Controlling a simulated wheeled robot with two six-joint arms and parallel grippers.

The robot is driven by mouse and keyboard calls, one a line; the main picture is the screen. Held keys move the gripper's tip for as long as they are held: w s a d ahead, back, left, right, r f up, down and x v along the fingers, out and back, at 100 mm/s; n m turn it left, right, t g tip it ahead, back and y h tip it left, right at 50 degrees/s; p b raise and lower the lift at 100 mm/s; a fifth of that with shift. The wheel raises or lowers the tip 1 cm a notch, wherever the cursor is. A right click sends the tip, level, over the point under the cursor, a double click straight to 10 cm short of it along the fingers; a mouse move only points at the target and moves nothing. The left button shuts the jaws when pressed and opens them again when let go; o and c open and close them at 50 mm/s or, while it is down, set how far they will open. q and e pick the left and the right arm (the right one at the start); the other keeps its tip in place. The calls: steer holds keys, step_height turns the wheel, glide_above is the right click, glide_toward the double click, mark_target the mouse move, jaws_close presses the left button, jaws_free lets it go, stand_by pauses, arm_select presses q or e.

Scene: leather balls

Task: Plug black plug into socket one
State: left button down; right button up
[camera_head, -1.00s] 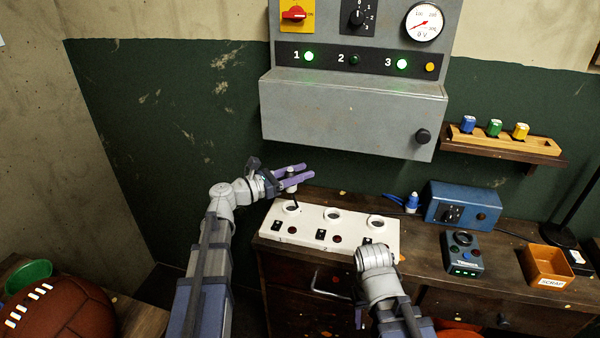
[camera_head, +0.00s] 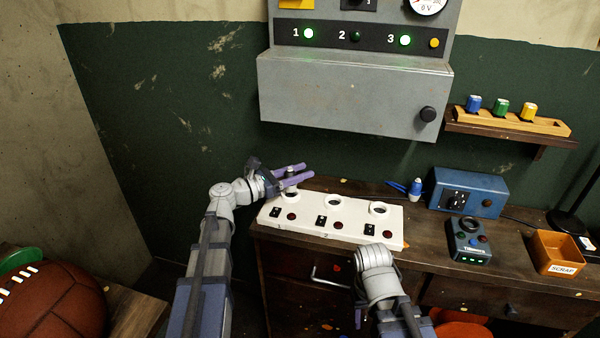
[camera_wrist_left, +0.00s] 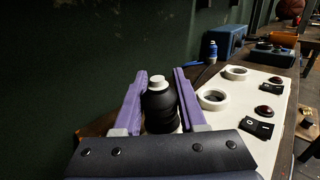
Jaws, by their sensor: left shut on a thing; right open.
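The white socket board (camera_head: 330,230) lies on the bench, with three round sockets in a row. My left gripper (camera_head: 295,175) is over socket one (camera_head: 291,194) at the board's left end. In the left wrist view, its purple fingers (camera_wrist_left: 160,92) are shut on the black plug (camera_wrist_left: 161,105), which is upright with a pale top. The plug hides socket one there; I cannot tell how far it sits in the socket. Socket two (camera_head: 333,203) and socket three (camera_head: 379,209) are empty. My right arm is at the board's front right; its fingers are not visible.
A grey cabinet (camera_head: 345,95) with lamps hangs above; lamps one and three glow green. A blue box (camera_head: 467,190), a dark control box (camera_head: 467,240) and an orange scrap bin (camera_head: 556,253) stand on the right. A football (camera_head: 55,305) is at lower left.

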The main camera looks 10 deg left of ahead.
arm_select(q)
steer(key=shift+f+b, duration=1.35)
stand_by(1.2)
steer(key=shift+c, duration=2)
jaws_free()
steer(key=shift+v, duration=3.95)
